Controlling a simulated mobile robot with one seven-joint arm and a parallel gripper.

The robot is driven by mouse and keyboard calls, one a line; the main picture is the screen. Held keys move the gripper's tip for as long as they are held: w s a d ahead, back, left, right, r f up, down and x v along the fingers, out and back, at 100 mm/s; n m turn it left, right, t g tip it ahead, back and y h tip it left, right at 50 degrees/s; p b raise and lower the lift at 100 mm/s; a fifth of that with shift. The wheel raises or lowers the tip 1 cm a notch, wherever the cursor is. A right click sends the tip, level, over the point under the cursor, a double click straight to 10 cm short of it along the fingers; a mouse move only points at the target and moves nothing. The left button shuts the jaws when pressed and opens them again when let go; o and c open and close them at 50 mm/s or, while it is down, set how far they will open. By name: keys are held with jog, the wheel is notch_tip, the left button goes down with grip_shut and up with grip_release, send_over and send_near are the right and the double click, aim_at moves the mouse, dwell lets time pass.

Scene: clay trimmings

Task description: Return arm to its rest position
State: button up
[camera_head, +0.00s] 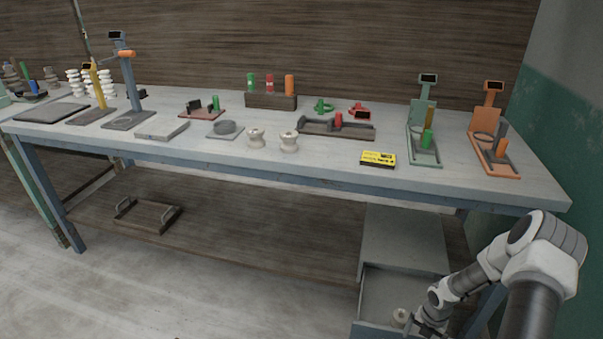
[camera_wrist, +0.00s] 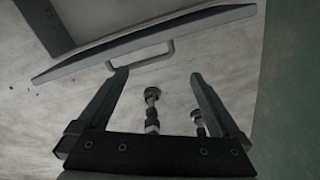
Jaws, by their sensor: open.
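My gripper (camera_head: 425,330) is low at the right, beside the front of an open grey drawer (camera_head: 372,328) under the bench. The arm and the frame's bottom edge partly hide it. In the wrist view my gripper (camera_wrist: 158,74) is open, with nothing between its fingers. The drawer front (camera_wrist: 190,32) runs across the top there, with a bent bar handle (camera_wrist: 142,60) just beyond the fingertips. The left fingertip appears close to the handle; I cannot tell whether they touch.
A tray (camera_head: 148,215) sits on the lower shelf. The green wall (camera_head: 570,190) is close right. Floor at left is clear.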

jog(key=w+a+r+m+t+h, duration=0.15)
jog(key=r+m, duration=0.45)
jog(key=r, duration=1.1)
jog(key=w+a+r+m+h, duration=0.15)
jog(key=r+m, duration=0.45)
jog(key=r, duration=1)
jog(key=s+a+r+m+t, duration=0.1)
jog(key=s+a+r+m, duration=0.3)
jog(key=r, duration=0.3)
jog(key=s+a+r+m+t, duration=0.1)
jog(key=s+a+r+m, duration=0.25)
jog(key=r, duration=0.35)
jog(key=s+a+r+m+t+y, duration=0.1)
jog(key=s+a+r+m+y, duration=0.15)
jog(key=s+a+m, duration=0.35)
jog(key=s+a+r+m+t+y, duration=0.1)
jog(key=s+a+r+m, duration=0.25)
jog(key=s, duration=0.45)
notch_tip(320, 180, up, 18)
jog(key=p, duration=1.7)
jog(key=shift+s+a+f, duration=0.2)
jog(key=shift+s+a, duration=0.05)
jog(key=shift+a, duration=0.2)
jog(key=shift+h, duration=0.25)
